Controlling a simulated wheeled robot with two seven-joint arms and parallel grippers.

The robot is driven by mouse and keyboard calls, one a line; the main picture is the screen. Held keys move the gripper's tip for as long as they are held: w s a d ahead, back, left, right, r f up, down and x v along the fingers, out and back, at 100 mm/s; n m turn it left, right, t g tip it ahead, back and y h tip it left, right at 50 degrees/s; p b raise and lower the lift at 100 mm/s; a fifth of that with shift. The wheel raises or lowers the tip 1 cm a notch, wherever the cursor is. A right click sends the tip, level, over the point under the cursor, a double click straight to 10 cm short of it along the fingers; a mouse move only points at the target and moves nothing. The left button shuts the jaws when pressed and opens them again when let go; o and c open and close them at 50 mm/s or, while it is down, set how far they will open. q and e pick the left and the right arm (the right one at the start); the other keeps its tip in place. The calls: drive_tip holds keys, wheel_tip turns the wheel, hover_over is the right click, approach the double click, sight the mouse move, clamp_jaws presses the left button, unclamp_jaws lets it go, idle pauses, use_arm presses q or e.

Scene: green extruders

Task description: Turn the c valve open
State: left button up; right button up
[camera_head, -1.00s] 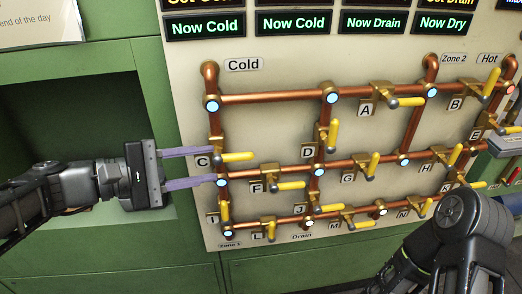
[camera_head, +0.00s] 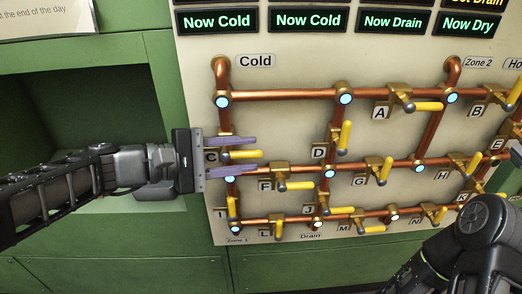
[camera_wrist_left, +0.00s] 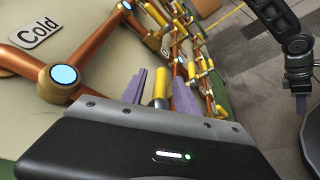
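The C valve's yellow handle (camera_head: 243,154) sits on the left vertical copper pipe, beside the C label (camera_head: 211,156). The handle points right, across the pipe. My left gripper (camera_head: 254,156) is open around it, one purple finger above and one below, with a gap to each. In the left wrist view the handle (camera_wrist_left: 161,88) stands between the two spread fingers of the left gripper (camera_wrist_left: 160,92). My right arm is at lower right in the head view. A purple finger of my right gripper (camera_wrist_left: 301,105) shows in the left wrist view, its opening unclear.
Other yellow-handled valves crowd the panel: F (camera_head: 296,185) is just below right, D (camera_head: 345,137) to the right, I (camera_head: 231,207) below. Copper pipes (camera_head: 280,95) run above and below. A green recess (camera_head: 75,120) lies left of the panel.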

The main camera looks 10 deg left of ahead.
sight(261, 153)
use_arm(q)
drive_tip(key=x, duration=0.4)
clamp_jaws()
idle(0.4)
idle(1.0)
